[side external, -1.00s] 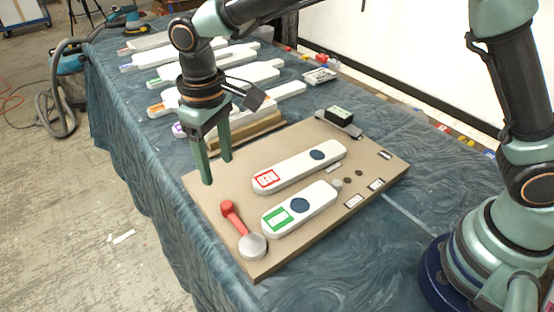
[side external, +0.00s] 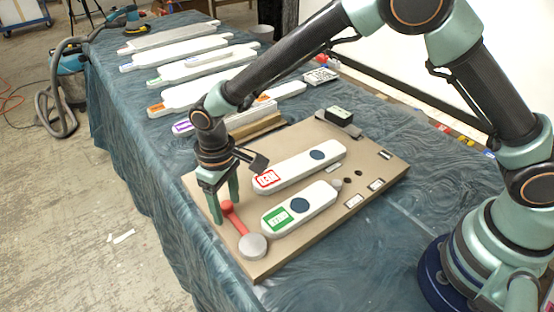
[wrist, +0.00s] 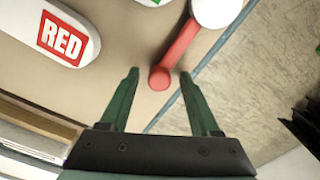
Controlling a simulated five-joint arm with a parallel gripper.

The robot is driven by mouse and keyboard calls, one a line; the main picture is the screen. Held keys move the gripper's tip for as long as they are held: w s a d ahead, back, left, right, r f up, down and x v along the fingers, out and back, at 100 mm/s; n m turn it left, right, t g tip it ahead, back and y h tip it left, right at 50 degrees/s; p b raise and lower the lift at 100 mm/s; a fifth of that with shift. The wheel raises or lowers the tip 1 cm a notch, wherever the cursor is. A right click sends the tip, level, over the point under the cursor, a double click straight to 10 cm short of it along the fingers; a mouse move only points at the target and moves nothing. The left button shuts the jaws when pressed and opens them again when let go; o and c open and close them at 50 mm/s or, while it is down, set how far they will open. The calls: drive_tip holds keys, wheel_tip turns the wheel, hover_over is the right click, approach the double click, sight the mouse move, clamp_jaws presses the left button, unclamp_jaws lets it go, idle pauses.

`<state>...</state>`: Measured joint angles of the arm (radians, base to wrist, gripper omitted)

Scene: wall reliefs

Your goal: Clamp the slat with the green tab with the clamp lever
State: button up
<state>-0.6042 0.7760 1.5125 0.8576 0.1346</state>
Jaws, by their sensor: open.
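The slat with the green tab (side external: 313,203) lies on the tan board, its green label at the left end. The clamp lever (side external: 232,217) is a red arm with a round knob end, joined to a silver round pivot (side external: 252,246) beside the slat's left end. The red arm points away from the slat. My gripper (side external: 227,212) is open over the lever's knob end. In the wrist view the red lever (wrist: 176,55) has its knob end between the green fingertips (wrist: 160,78), with gaps on both sides. Contact is not visible.
A slat with a red label (side external: 300,168) lies parallel behind the green one. A black block (side external: 339,116) sits at the board's far corner. Several more slats (side external: 190,65) lie along the table. The board's left edge is close to my gripper.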

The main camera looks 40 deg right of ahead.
clamp_jaws()
idle(1.4)
